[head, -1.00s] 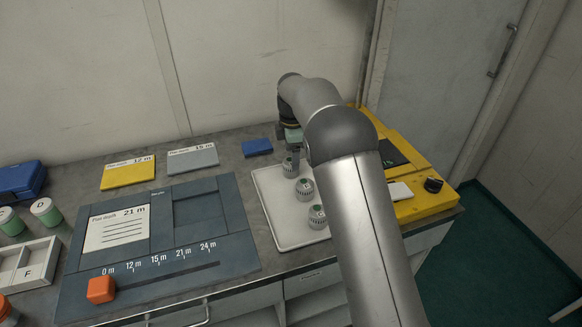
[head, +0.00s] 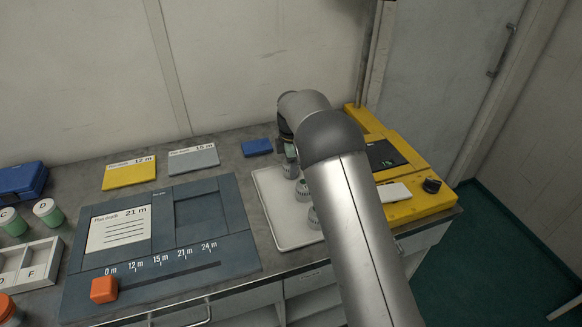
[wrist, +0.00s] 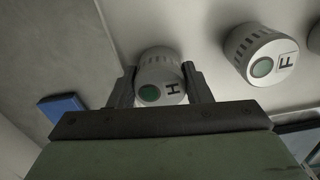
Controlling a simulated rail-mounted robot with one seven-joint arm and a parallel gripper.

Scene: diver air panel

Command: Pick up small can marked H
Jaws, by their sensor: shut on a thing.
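The small can marked H (wrist: 160,68) is white with slotted sides and a green dot. In the wrist view it sits between the two fingers of my gripper (wrist: 161,88), which is shut on it. In the head view the far can (head: 290,170) on the white tray (head: 283,240) is partly covered by my arm. My gripper is mostly hidden there. Whether the H can still touches the tray is hard to tell.
A can marked F (wrist: 262,55) stands close to the right of the H can in the wrist view. A blue block (head: 257,147) lies behind the tray. A yellow panel (head: 420,200) with a screen and black knob is to the right.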

